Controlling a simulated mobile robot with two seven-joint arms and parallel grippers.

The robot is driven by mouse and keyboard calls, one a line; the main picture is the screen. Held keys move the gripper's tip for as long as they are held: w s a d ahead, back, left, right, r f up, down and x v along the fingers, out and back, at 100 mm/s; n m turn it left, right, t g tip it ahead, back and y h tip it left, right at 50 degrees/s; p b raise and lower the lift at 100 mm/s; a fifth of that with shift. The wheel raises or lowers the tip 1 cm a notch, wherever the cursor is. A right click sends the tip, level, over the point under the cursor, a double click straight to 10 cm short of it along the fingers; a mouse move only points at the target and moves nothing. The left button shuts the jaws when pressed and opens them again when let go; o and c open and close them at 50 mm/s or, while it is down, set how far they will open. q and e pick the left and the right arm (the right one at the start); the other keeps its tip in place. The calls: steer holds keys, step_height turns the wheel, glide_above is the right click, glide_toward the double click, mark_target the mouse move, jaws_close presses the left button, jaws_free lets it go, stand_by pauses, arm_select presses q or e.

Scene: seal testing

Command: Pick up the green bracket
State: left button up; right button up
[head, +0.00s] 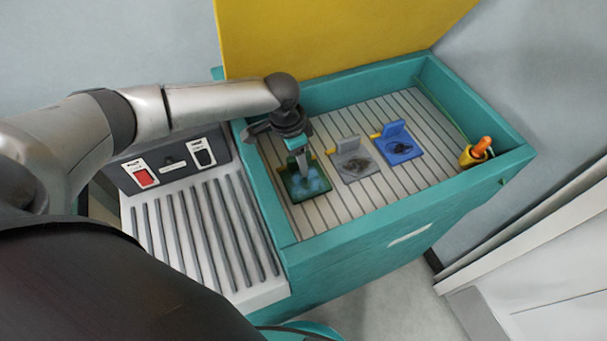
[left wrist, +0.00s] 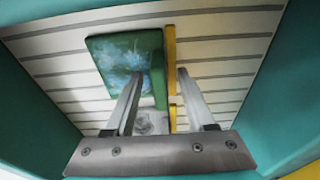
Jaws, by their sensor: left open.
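The green bracket (head: 309,187) lies on the slatted floor of the teal box, at its left end. It has a flat base with pale blue marks and an upright plate. My left gripper (head: 302,168) points down over it and hides part of the plate. In the left wrist view, the bracket (left wrist: 112,58) lies beyond my open left gripper (left wrist: 157,85). The upright plate shows between the two fingers, with a gap on either side. I cannot tell how far down the fingers reach. My right gripper is not in view.
A grey bracket (head: 354,165) and a blue bracket (head: 402,151) stand to the right in the teal box (head: 365,222). A yellow cup (head: 470,157) with an orange handle is at the right end. A switch panel (head: 173,163) lies left. The yellow lid (head: 330,35) is raised behind.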

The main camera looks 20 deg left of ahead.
arm_select(q)
jaws_close()
steer(key=shift+w+r, duration=0.1)
stand_by(1.2)
